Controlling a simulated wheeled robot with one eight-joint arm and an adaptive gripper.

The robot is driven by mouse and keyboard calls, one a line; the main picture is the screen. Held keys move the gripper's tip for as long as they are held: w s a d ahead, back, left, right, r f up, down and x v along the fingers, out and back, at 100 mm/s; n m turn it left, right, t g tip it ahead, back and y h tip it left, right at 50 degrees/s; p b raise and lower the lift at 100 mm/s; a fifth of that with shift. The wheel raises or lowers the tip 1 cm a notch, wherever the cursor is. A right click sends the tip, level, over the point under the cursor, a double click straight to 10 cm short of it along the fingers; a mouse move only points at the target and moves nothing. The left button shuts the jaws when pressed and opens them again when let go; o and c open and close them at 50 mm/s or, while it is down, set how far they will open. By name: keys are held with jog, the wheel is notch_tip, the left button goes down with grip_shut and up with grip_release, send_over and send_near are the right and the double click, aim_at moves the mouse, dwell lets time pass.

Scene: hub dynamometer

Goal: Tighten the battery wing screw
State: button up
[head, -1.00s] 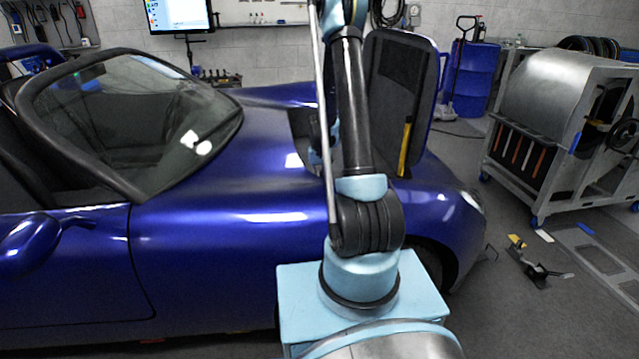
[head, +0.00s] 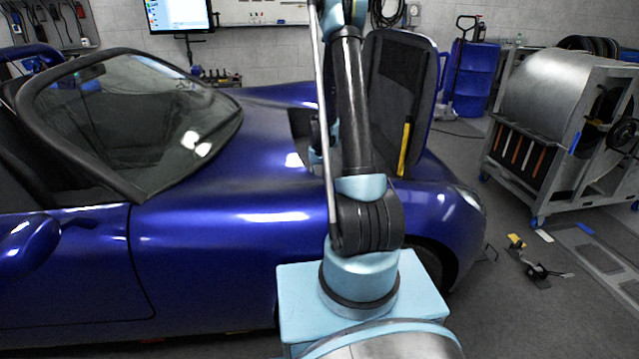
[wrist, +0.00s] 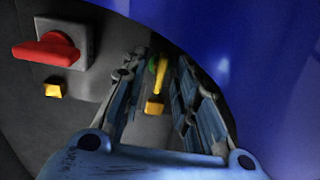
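In the wrist view my gripper (wrist: 161,68) reaches into a dark recess in the blue car, its two blue fingers apart. Between and beyond the fingertips is a small yellow and green piece (wrist: 158,75), which may be the wing screw. A small yellow block (wrist: 154,107) shows below it, also between the fingers. I see gaps on both sides of these pieces and cannot tell any contact. In the head view my arm hides the gripper and the screw.
A red rotary switch (wrist: 48,50) on a grey box is left of the fingers, with a yellow piece (wrist: 54,89) below it. Blue bodywork (wrist: 235,60) curves close on the right. In the head view the raised lid (head: 392,100) stands beside my arm.

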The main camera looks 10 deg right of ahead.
jog(key=shift+r, duration=0.1)
notch_tip(320, 180, up, 12)
dwell(0.6)
